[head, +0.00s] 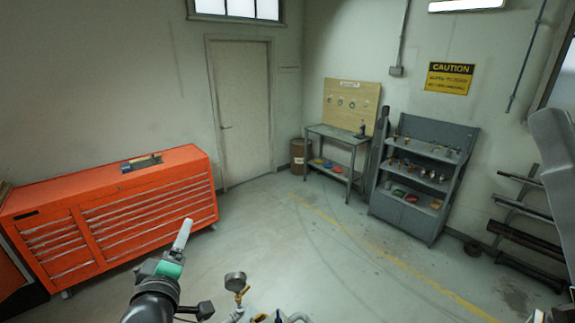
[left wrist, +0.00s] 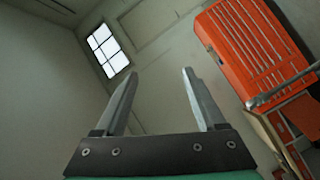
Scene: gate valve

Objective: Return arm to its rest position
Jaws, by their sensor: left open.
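My left gripper (head: 184,231) is raised at the lower left of the head view, with its fingers pointing up and away. The left wrist view shows the gripper (left wrist: 161,72) open, with two grey fingers apart and nothing between them. A round gauge (head: 235,281) on a brass fitting stands at the bottom of the head view, to the right of the gripper and apart from it. Part of the metal pipework (head: 277,318) shows beside it, cut off by the bottom edge. My right gripper is not seen.
An orange tool chest (head: 130,215) stands at the left; it also shows in the left wrist view (left wrist: 255,45). A workbench (head: 338,134), a grey shelf unit (head: 408,218) and a wall rack (head: 520,235) stand further off. The floor (head: 330,250) between is clear.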

